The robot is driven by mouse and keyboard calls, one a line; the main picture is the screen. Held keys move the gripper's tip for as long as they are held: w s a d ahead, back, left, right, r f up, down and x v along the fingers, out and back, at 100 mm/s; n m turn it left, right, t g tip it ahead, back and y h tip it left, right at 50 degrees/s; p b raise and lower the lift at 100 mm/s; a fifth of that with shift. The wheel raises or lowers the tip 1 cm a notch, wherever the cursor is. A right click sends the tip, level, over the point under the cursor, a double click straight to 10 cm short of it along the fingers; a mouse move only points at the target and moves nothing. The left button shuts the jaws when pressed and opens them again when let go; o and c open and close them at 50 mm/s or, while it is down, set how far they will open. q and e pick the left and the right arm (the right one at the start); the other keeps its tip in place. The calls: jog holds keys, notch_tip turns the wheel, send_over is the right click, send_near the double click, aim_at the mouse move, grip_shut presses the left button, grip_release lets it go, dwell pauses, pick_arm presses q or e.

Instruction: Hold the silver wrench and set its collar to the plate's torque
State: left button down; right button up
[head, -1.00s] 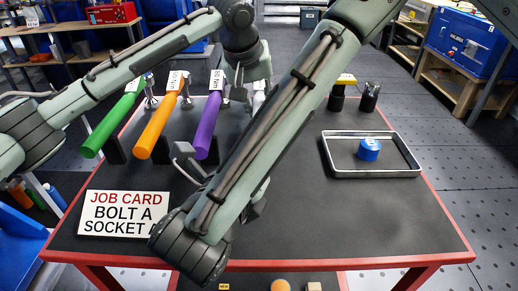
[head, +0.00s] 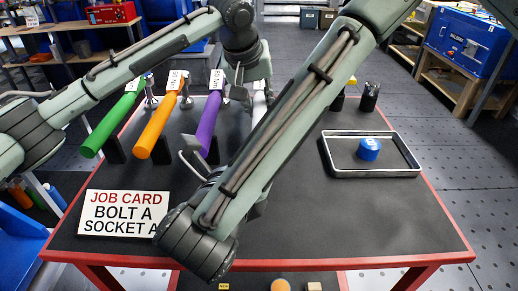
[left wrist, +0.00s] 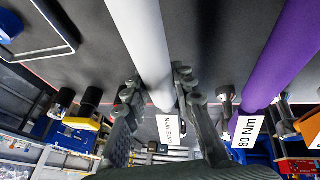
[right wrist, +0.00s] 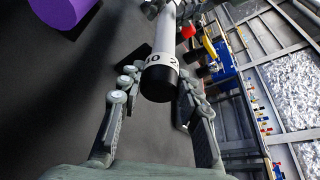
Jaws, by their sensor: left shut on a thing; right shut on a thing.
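The silver wrench shows in the left wrist view (left wrist: 142,45) as a pale shaft and in the head view as a short pale piece (head: 260,100), mostly hidden by my right arm. My left gripper (left wrist: 155,95) is shut on the wrench shaft; in the head view it is at the back of the table (head: 243,82). My right gripper (right wrist: 153,85) is shut on the wrench's collar (right wrist: 158,85), a black end with a white numbered band; only part of the numbers shows. The job card (head: 120,213) reads "JOB CARD BOLT A SOCKET A", its right end hidden.
Green (head: 108,127), orange (head: 158,130) and purple (head: 208,125) wrenches stand in a row on the left; the purple one's tag reads 80 Nm. A tray (head: 375,171) with a blue part (head: 369,149) lies right. The front right tabletop is clear.

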jog(key=m+y, duration=0.2)
jog(key=m, duration=0.1)
jog(key=shift+d+g, duration=0.1)
jog(key=shift+g, duration=0.3)
pick_arm(q)
jog(key=shift+d, duration=0.1)
pick_arm(e)
jog(key=m+y, duration=0.2)
jog(key=m, duration=0.1)
jog(key=m+y, duration=0.2)
jog(key=m, duration=0.1)
jog(key=shift+f, duration=0.15)
jog(key=shift+m+t+y, duration=0.4)
jog(key=shift+m+y, duration=0.5)
jog(key=shift+m, duration=0.2)
jog(key=o, duration=1.2)
jog(key=shift+c, duration=0.2)
jog(key=shift+r, duration=0.2)
